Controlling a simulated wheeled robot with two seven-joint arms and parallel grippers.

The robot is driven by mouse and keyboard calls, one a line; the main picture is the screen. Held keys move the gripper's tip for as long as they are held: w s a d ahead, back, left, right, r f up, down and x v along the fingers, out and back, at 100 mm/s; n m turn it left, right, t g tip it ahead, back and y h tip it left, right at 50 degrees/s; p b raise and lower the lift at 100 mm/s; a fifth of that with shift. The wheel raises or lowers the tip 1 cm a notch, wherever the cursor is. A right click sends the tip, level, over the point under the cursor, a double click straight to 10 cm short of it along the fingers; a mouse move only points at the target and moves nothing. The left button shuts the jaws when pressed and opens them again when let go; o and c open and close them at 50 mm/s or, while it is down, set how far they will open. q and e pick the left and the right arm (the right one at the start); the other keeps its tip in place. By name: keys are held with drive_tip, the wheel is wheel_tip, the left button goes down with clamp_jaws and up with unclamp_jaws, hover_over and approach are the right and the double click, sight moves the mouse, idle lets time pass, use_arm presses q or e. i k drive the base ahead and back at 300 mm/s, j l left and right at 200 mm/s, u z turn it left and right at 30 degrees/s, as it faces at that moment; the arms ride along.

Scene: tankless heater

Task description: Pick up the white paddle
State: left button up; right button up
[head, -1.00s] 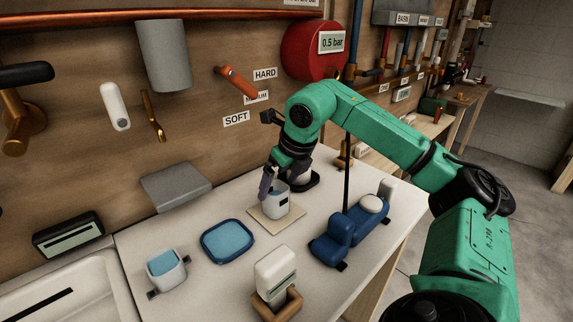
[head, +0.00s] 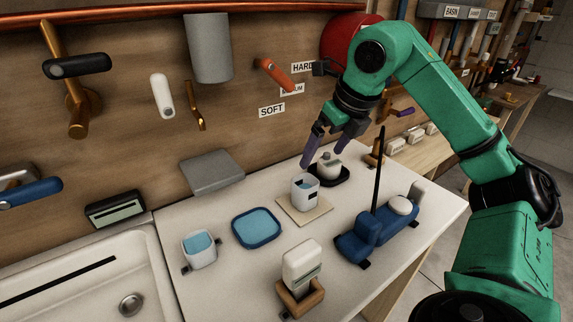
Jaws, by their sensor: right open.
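My right gripper (head: 331,145) is open and empty, pointing down above the back of the white counter. One purple finger hangs above the white cup (head: 305,191), which stands on a thin beige square. A white rounded, paddle-like piece (head: 162,95) is on the wooden wall at the left, far from the gripper. A white block-shaped device (head: 302,262) with a small display stands in a wooden holder (head: 300,299) at the counter's front. I cannot tell for sure which white piece is the paddle. My left gripper is not in view.
A white knobbed jar (head: 329,166) sits on a black dish behind the cup. A blue device (head: 378,232) with a tall dark rod stands at right. A blue tray (head: 257,228) and a small white tub (head: 199,249) stand left. A sink (head: 80,270) is at lower left.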

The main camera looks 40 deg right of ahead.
sight(301, 264)
drive_tip(key=k, duration=2)
